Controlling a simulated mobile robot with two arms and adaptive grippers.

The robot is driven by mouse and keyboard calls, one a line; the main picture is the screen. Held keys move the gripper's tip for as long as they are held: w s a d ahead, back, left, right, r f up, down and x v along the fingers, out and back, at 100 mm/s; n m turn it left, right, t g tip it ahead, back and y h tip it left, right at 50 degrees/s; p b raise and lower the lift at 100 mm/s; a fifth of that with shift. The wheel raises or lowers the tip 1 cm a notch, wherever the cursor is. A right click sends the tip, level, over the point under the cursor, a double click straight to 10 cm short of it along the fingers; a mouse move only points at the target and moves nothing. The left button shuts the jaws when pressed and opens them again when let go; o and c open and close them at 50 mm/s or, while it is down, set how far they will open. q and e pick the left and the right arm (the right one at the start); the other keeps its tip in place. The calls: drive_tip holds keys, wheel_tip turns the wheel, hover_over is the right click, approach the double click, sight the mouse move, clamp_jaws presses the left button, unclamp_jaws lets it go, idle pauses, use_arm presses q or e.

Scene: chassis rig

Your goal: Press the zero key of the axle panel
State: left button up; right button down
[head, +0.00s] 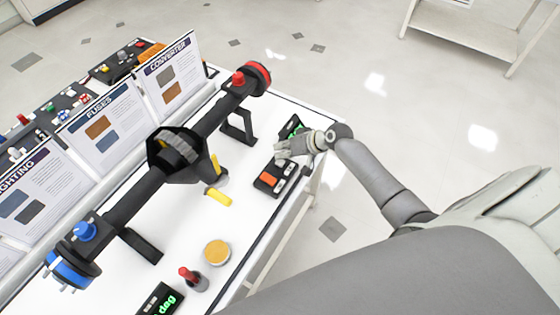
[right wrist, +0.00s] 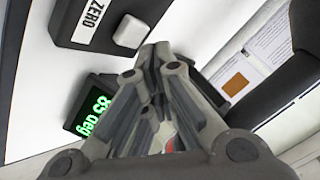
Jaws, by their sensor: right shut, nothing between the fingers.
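The axle panel is a dark box (head: 267,186) on the white bench near its right edge, with an orange-red patch on top. In the right wrist view the panel (right wrist: 75,12) carries a ZERO label (right wrist: 93,13) beside a white square key (right wrist: 131,31). My right gripper (head: 283,149) is shut and empty, over the far end of the panel and partly covering it. In the right wrist view its fingertips (right wrist: 155,52) appear just beside the white key; I cannot tell whether they touch it. My left gripper is not in view.
A green-lit display (head: 293,127) stands behind my right gripper; in the right wrist view a display (right wrist: 97,110) shows green digits. A black axle (head: 135,198) with red and blue ends lies along the bench. An orange-topped disc (head: 216,252) and a red-handled item (head: 188,275) stand nearer.

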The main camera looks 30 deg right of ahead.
drive_tip(key=shift+f, duration=0.1)
idle(0.7)
drive_tip(key=shift+f+b, duration=0.3)
drive_tip(key=shift+f, duration=0.05)
drive_tip(key=shift+f+b, duration=0.4)
drive_tip(key=shift+f, duration=0.1)
idle(0.6)
drive_tip(key=shift+r, duration=0.15)
drive_tip(key=shift+r+p, duration=0.8)
drive_tip(key=shift+p, duration=0.05)
wheel_tip(320, 180, up, 5)
drive_tip(key=p, duration=0.4)
drive_tip(key=shift+p, duration=0.35)
idle(0.4)
